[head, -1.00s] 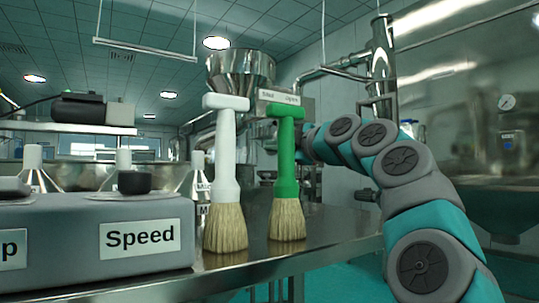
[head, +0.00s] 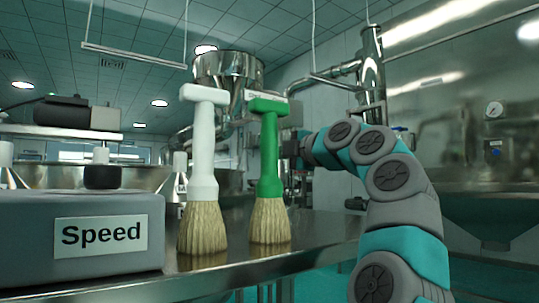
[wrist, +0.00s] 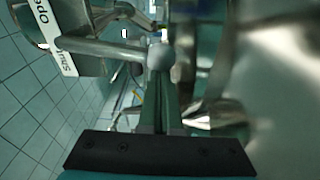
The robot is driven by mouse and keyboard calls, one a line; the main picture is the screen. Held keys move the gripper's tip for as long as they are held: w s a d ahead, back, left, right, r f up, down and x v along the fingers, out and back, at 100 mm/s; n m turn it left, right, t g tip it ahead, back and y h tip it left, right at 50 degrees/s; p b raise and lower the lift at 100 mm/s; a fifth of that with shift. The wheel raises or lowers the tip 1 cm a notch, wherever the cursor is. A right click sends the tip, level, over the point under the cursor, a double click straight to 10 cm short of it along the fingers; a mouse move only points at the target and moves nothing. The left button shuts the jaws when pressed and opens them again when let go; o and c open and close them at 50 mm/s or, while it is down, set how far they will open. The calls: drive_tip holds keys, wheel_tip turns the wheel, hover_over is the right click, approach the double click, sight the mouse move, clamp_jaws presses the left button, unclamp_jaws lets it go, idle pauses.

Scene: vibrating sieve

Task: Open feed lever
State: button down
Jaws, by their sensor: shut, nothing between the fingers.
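The feed lever (wrist: 110,49) is a metal rod ending in a round knob (wrist: 158,57) in the wrist view. Its housing carries a white label (wrist: 52,32) with "Shut" and "Open", turned on its side. My gripper (wrist: 161,88) is shut and empty. Its fingertips appear close to the knob, overlapping its lower edge in the picture; I cannot tell whether they touch. In the head view the steel feed hopper (head: 228,70) stands behind the brushes, and the green brush largely hides the label and lever. My gripper is not clearly visible there.
A white-handled brush (head: 203,160) and a green-handled brush (head: 269,165) stand on the steel table (head: 265,268), in front of the hopper. A grey control box (head: 30,235) marked "Speed" is at left. A large steel vessel (head: 465,150) stands at right.

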drive_tip(key=w+d+r+n+p, duration=0.2)
drive_tip(key=w+d+n+p, duration=0.2)
drive_tip(key=d+p, duration=0.5)
drive_tip(key=shift+w+n+h, duration=0.3)
drive_tip(key=shift+w, duration=0.75)
drive_tip(key=shift+d, duration=0.1)
drive_tip(key=shift+f, duration=0.1)
idle(0.4)
